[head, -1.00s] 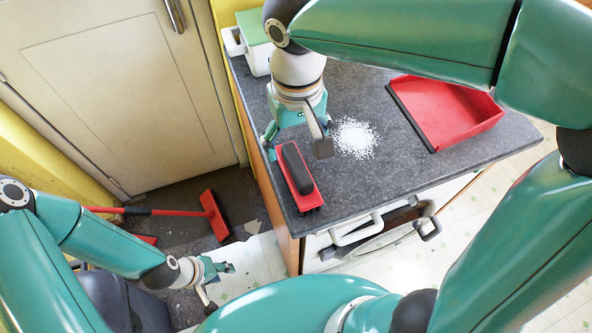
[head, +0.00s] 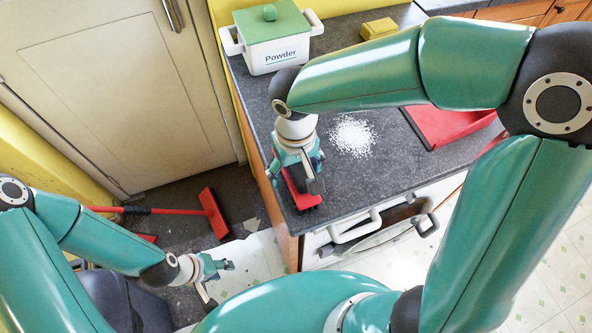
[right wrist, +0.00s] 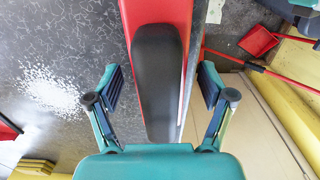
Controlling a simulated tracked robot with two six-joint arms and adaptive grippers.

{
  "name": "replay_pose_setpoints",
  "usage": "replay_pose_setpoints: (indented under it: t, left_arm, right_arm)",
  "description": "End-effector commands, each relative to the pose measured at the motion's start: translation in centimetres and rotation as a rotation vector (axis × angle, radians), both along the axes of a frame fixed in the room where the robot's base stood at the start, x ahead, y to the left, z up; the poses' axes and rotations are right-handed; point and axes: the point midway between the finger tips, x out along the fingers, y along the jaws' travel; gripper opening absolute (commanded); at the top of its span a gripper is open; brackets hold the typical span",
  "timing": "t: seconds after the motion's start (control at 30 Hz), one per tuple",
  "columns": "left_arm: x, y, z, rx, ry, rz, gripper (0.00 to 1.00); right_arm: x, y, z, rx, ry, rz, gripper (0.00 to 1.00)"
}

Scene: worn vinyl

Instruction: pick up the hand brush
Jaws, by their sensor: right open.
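The hand brush (head: 305,200) lies near the left end of the dark countertop (head: 385,172). It is red with a black grip, and my right gripper hides much of it in the head view. In the right wrist view its black grip (right wrist: 157,85) runs lengthwise between the fingers. My right gripper (head: 297,176) is open over the brush, one finger on each side with gaps (right wrist: 160,90). My left gripper (head: 219,285) is empty, fingers apart, low at the left and away from the counter.
White powder (head: 352,136) is spilled right of the brush. A red dustpan (head: 440,122) lies farther right, partly behind my arm. A white powder box (head: 275,50) with a green lid and a yellow block (head: 378,28) stand at the back. A long-handled red broom (head: 213,212) is on the floor.

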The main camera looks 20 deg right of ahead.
Motion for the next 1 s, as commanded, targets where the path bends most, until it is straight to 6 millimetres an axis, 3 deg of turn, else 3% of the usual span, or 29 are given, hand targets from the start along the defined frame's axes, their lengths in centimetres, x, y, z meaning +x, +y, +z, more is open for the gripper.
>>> replay_pose_setpoints:
  t: [0.13, 0.53, 1.0]
  left_arm:
    - [0.0, 0.0, 0.0, 0.000, 0.000, 0.000, 0.40]
    - [0.0, 0.0, 0.0, 0.000, 0.000, 0.000, 0.40]
    - [0.0, 0.0, 0.0, 0.000, 0.000, 0.000, 0.40]
  right_arm:
    - [0.0, 0.0, 0.0, 0.000, 0.000, 0.000, 0.81]
    - [0.0, 0.0, 0.1, 0.000, 0.000, 0.000, 0.15]
    - [0.1, 0.0, 1.1, 0.000, -0.005, -0.001, 0.13]
